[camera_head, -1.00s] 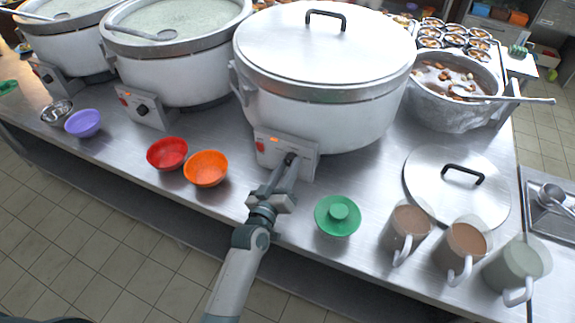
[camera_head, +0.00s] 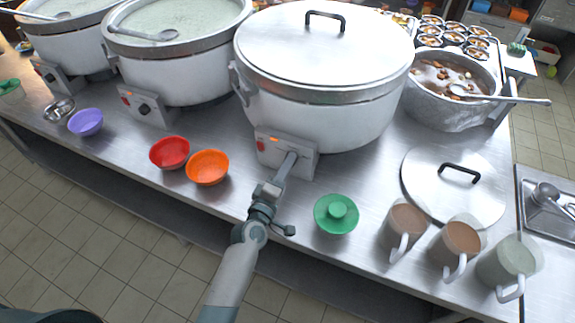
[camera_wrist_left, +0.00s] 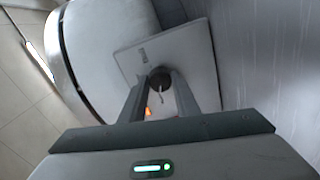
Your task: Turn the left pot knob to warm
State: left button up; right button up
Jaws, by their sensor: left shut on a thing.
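The lidded white pot (camera_head: 320,110) stands right of two open pots. Its grey control panel (camera_head: 307,166) is at its front, with a lit red-orange switch (camera_head: 261,145). My left gripper (camera_head: 291,156) reaches up to this panel and is shut on its knob. In the left wrist view the dark round knob (camera_wrist_left: 160,76) sits between the two fingers, with a pale pointer mark. The panel lettering is too small to read. In the head view the fingers hide most of the knob. My right gripper is not in view.
Red (camera_head: 169,152) and orange (camera_head: 207,167) bowls stand left of my arm. Two open pots (camera_head: 180,60) with ladles stand left.

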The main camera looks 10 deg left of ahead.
pick_arm(q)
jog(key=shift+n, duration=0.3)
jog(key=o, duration=0.9)
jog(key=shift+c, duration=0.2)
jog(key=shift+o, duration=0.9)
jog(key=b+v, duration=0.4)
jog(key=v, duration=1.3)
jog(key=shift+s, duration=0.15)
